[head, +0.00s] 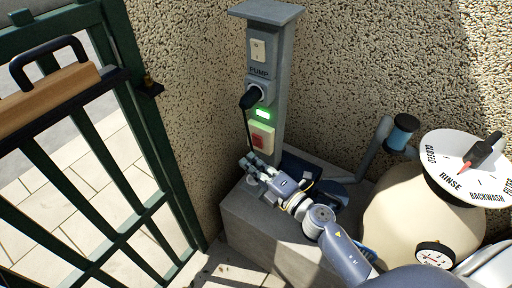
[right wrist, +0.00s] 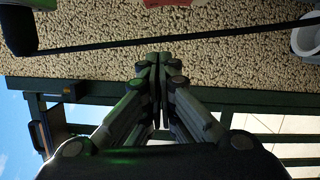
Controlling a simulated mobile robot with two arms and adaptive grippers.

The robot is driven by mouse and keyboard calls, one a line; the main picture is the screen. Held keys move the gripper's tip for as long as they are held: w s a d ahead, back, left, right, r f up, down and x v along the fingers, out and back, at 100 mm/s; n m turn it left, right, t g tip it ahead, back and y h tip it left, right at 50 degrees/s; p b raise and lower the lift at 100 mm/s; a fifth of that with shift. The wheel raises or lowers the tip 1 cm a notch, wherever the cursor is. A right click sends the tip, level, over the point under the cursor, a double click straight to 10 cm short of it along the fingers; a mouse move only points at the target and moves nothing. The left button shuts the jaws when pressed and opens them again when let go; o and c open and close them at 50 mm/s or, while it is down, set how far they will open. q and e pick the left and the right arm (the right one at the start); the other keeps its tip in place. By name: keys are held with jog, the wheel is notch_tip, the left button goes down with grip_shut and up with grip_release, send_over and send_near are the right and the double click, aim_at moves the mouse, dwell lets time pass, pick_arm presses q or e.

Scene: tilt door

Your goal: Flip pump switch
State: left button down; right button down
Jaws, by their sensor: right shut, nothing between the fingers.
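A grey post (head: 284,80) stands against the wall, marked PUMP. Above that word is a small pale switch plate (head: 258,50); its position is too small to tell. Below the word, a black plug (head: 252,97) sits in a socket, with a lit green light (head: 263,113) under it. Lower is a pale plate with a red part (head: 261,139). My right gripper (head: 252,163) is shut and empty, just below the red part. The right wrist view shows its closed fingertips (right wrist: 158,58) apart from the red part (right wrist: 165,3) at the top edge. My left gripper is out of view.
A black cable (right wrist: 180,38) hangs from the plug, close to my right fingers. A concrete block (head: 250,222) lies under my right gripper. A beige tank with a dial (head: 467,165) stands at the right. A green gate (head: 150,130) is at the left.

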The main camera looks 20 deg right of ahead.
aim_at(258, 147)
jog(key=shift+w+d+r, duration=0.15)
jog(key=shift+w+d, duration=0.5)
jog(key=shift+w, duration=0.3)
jog(key=shift+w+d+r, duration=0.1)
jog(key=shift+w+d, duration=0.55)
jog(key=shift+w, duration=0.25)
jog(key=shift+r, duration=0.1)
jog(key=shift+w+d+r+m+p, duration=0.25)
jog(key=shift+r+m+p, duration=0.15)
jog(key=shift+p, duration=0.8)
jog(key=shift+f+p, duration=0.1)
jog(key=shift+p, duration=0.25)
jog(key=shift+f+b, duration=0.15)
jog(key=shift+b, duration=0.15)
